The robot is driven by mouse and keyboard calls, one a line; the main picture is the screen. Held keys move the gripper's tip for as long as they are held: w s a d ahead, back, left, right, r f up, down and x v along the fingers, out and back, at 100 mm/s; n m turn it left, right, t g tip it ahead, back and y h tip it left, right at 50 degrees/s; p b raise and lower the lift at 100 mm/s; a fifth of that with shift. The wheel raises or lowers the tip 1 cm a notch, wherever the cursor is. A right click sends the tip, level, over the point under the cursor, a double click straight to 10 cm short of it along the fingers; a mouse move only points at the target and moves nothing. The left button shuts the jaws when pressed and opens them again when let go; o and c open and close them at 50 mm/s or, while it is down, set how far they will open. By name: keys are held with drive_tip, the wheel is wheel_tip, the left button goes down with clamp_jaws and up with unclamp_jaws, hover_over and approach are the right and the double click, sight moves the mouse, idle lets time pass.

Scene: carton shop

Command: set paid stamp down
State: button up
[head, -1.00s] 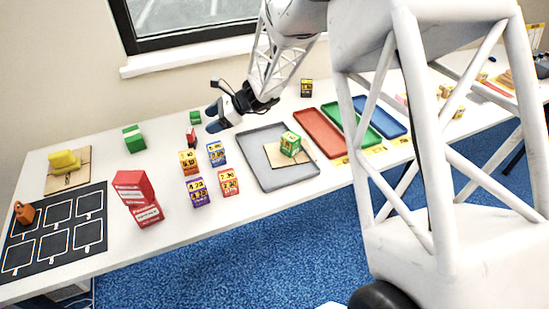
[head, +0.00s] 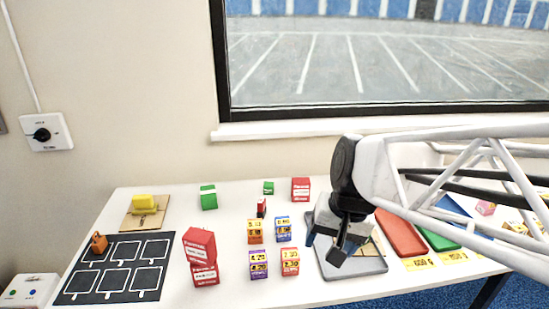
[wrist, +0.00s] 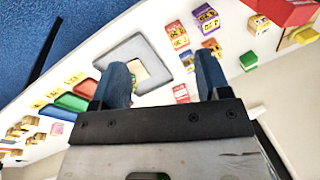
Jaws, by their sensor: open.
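A small red upright piece with a dark lower part (head: 261,207), which may be the paid stamp, stands on the table behind the price-marked cartons. It is too small to read. My gripper (head: 325,247) hangs in front of the grey tray (head: 358,268), to the right of that piece in the head view. In the wrist view my gripper (wrist: 163,75) has its two blue fingers wide apart with nothing between them. The grey tray also shows beyond the fingers in the wrist view (wrist: 112,55). The gripper hides much of the tray in the head view.
Several small cartons (head: 284,230) stand left of the tray, with stacked red cartons (head: 200,257) farther left. A black mat (head: 116,268) bears an orange piece (head: 99,243). A yellow piece (head: 145,203) sits on a board. Red (head: 400,234) and green trays lie to the right.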

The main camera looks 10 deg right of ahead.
drive_tip(key=s+d+n+t+h, duration=0.1)
drive_tip(key=s+d+n+h, duration=0.1)
drive_tip(key=s, duration=0.4)
drive_tip(key=shift+s+d+r+n, duration=0.15)
drive_tip(key=shift+d+r+n, duration=0.1)
drive_tip(key=shift+n, duration=0.25)
